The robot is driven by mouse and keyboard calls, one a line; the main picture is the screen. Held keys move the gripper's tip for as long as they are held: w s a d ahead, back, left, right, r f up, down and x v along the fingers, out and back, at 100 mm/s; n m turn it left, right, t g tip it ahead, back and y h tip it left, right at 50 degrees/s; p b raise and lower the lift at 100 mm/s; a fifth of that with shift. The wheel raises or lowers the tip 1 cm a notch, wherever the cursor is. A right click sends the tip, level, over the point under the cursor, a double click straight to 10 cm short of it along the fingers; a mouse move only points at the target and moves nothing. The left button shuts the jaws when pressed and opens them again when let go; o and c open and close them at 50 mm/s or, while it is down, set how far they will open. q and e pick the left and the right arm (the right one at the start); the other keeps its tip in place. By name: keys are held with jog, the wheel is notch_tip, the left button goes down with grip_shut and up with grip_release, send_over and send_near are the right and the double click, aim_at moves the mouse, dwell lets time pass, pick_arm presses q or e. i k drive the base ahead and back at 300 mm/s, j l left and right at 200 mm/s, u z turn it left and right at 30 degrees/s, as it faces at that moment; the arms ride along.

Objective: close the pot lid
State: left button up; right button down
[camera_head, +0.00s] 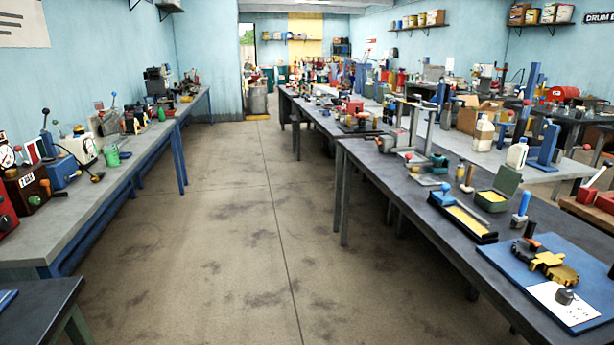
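Neither of my grippers is in view. On the dark table at the right stands a small square green container (491,205) with yellow inside. Its green lid (508,179) stands raised at the back, so the container is open. I cannot tell for certain that this is the pot. No other clear pot with a lid can be made out at this distance.
A cluttered bench (60,210) lines the left wall. The concrete floor (220,230) between is clear.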

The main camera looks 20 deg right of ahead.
aim_at(507, 180)
jog(key=i+l+u, duration=0.1)
jog(key=i+u, duration=0.15)
jog(key=i, duration=1.05)
jog(key=i+z, duration=0.3)
jog(key=z, duration=0.15)
jog(key=i+j+z, duration=0.15)
jog(key=z, duration=0.3)
jog(key=i, duration=0.1)
